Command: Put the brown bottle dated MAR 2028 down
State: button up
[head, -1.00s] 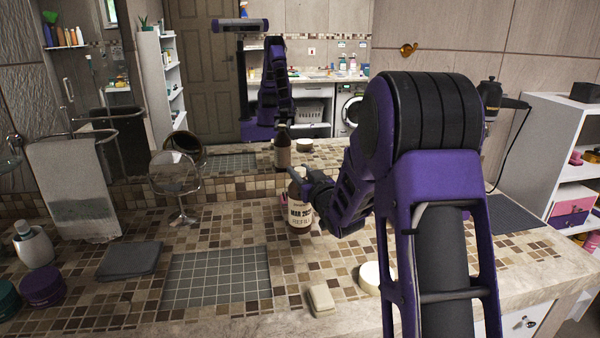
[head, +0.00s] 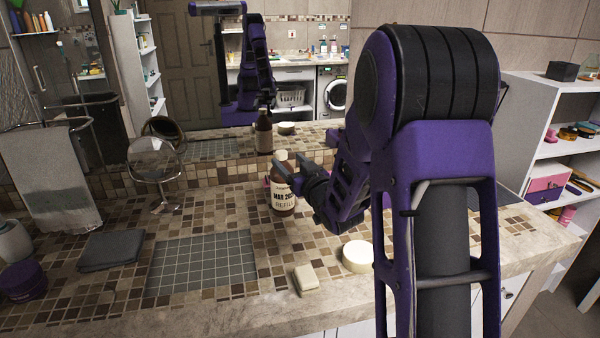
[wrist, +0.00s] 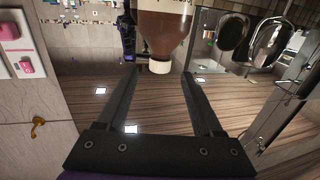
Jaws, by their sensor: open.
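The brown bottle (head: 283,200) stands upright on the tiled counter, its pale label reading "MAR 202…" and "REFILL", the last digit unclear. It has a white cap. My gripper (head: 288,170) is beside its upper part, on the right, with its fingers apart. In the wrist view, which is upside down, the bottle (wrist: 164,32) comes in from the top. Its cap lies between the tips of my open gripper (wrist: 159,73), with a visible gap on both sides. The bottle's reflection shows in the wall mirror.
A grey tiled mat (head: 203,262) lies bare at the front left of the bottle. A soap bar (head: 306,279) and a round cream piece (head: 357,256) lie near the front edge. A folded grey cloth (head: 110,250) and a round stand mirror (head: 155,163) are on the left.

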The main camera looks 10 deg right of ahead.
jog(key=v, duration=0.6)
jog(key=shift+s, duration=0.2)
jog(key=shift+d, duration=0.1)
